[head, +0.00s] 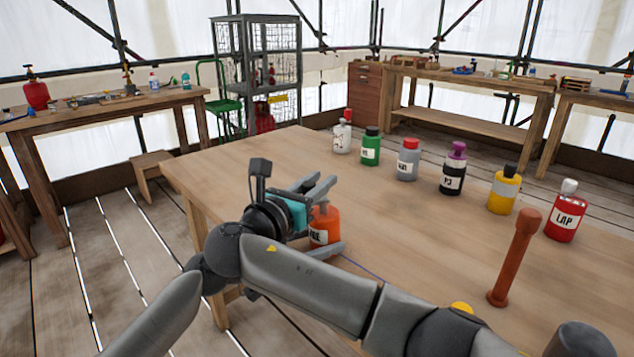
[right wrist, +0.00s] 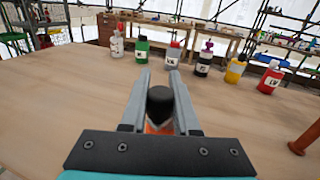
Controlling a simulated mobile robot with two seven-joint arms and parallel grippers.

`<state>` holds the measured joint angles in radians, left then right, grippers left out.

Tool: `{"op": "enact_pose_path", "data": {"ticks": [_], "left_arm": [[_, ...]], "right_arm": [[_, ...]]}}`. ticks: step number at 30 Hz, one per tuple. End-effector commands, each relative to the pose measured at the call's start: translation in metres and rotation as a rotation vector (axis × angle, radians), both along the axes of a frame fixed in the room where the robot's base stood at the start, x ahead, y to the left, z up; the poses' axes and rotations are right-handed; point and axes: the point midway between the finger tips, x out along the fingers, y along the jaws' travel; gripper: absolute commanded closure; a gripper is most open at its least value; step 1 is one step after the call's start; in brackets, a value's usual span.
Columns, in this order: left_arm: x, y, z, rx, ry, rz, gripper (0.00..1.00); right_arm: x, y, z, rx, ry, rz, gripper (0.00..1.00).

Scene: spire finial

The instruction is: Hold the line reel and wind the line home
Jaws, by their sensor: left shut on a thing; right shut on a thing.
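The orange line reel (head: 324,229), bottle-shaped with a white label, stands near the table's left edge. Its black top (right wrist: 159,102) shows between the fingers in the right wrist view. My right gripper (head: 322,197), with a teal body, is shut on this top from the left. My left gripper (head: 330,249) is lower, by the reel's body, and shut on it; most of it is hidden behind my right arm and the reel. A thin blue line (head: 362,268) lies to the right of the reel and passes out of sight behind my forearm.
A row of labelled bottles stands farther back, from a white one (head: 342,136) to a red one (head: 566,212). An upright brown post (head: 513,258) stands at the right. The middle of the table (head: 400,215) is clear. Benches and a wire cage (head: 258,75) are behind.

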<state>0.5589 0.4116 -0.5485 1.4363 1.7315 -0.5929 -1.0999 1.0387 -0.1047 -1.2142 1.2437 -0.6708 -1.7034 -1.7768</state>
Motion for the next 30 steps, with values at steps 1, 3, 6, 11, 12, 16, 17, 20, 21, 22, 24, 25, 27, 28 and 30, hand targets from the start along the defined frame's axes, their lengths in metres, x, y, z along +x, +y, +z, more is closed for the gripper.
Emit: {"op": "enact_pose_path", "data": {"ticks": [1,3,6,11,12,16,17,20,21,22,24,25,27,28,30], "left_arm": [[-0.0011,0.0003,-0.0045,0.007,0.006,-0.002,0.60],[-0.0011,0.0003,-0.0044,0.007,0.006,-0.002,0.60],[-0.0011,0.0002,-0.0042,0.006,0.005,-0.002,0.60],[-0.0011,0.0002,-0.0040,0.006,0.005,-0.002,0.60],[-0.0012,0.0002,-0.0040,0.006,0.005,-0.002,0.60],[-0.0011,0.0001,-0.0039,0.006,0.005,-0.002,0.60],[-0.0011,0.0001,-0.0039,0.006,0.005,-0.002,0.60],[-0.0011,0.0000,-0.0038,0.006,0.005,-0.002,0.60],[-0.0011,0.0000,-0.0038,0.006,0.004,-0.002,0.60],[-0.0010,0.0001,-0.0038,0.006,0.004,-0.002,0.60],[-0.0010,0.0001,-0.0037,0.005,0.005,-0.002,0.60],[-0.0010,0.0002,-0.0037,0.005,0.005,-0.002,0.60],[-0.0009,0.0001,-0.0036,0.005,0.005,-0.002,0.60],[-0.0009,0.0001,-0.0036,0.005,0.005,-0.002,0.60],[-0.0008,0.0001,-0.0035,0.005,0.005,-0.001,0.60]], "right_arm": [[0.0006,0.0002,0.0002,0.001,-0.001,-0.025,1.00],[0.0008,-0.0006,0.0005,0.003,-0.004,-0.060,1.00],[0.0012,-0.0017,0.0001,0.004,-0.006,-0.105,1.00],[0.0017,-0.0031,0.0010,0.009,-0.011,-0.170,1.00],[0.0019,-0.0038,0.0009,0.008,-0.013,-0.185,1.00],[0.0015,-0.0046,0.0007,0.010,-0.015,-0.225,1.00],[0.0013,-0.0046,0.0007,0.010,-0.016,-0.232,1.00],[0.0009,-0.0053,0.0008,0.009,-0.017,-0.250,1.00],[0.0007,-0.0054,0.0006,0.009,-0.017,-0.255,1.00],[0.0006,-0.0054,0.0006,0.009,-0.017,-0.257,1.00],[0.0004,-0.0054,0.0006,0.010,-0.018,-0.259,1.00],[0.0003,-0.0053,0.0006,0.010,-0.018,-0.259,1.00],[0.0002,-0.0053,0.0005,0.010,-0.018,-0.259,1.00],[0.0001,-0.0052,0.0005,0.010,-0.018,-0.259,1.00],[0.0001,-0.0051,0.0004,0.010,-0.016,-0.259,1.00]]}}
